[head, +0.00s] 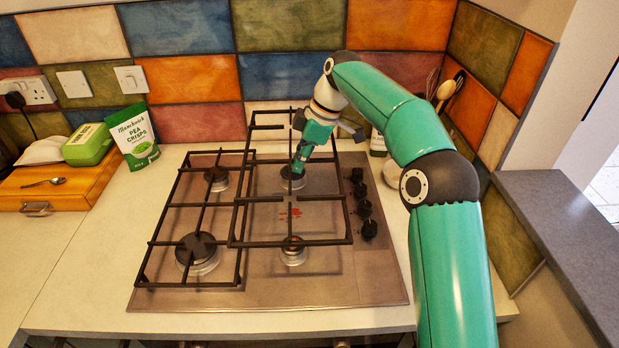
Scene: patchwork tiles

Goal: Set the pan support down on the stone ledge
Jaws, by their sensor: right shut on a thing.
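My right gripper (298,168) points down over the back of the hob. It is shut on a black pan support (292,243), a wire-like grid frame. The frame looks raised above the hob; its far end overlaps the wall tiles in the picture, and its left side overlaps the other pan support. The fingertips partly hide the bar they hold. The stone ledge (570,240) is a dark grey slab at the right, beyond my right arm, with its visible top bare. My left gripper is not in view.
A second pan support (153,243) lies on the left half of the steel hob (330,290). Knobs (364,208) line the hob's right side. A utensil holder, a white round object and a bottle stand behind my arm. A pea crisps bag (133,137) stands left.

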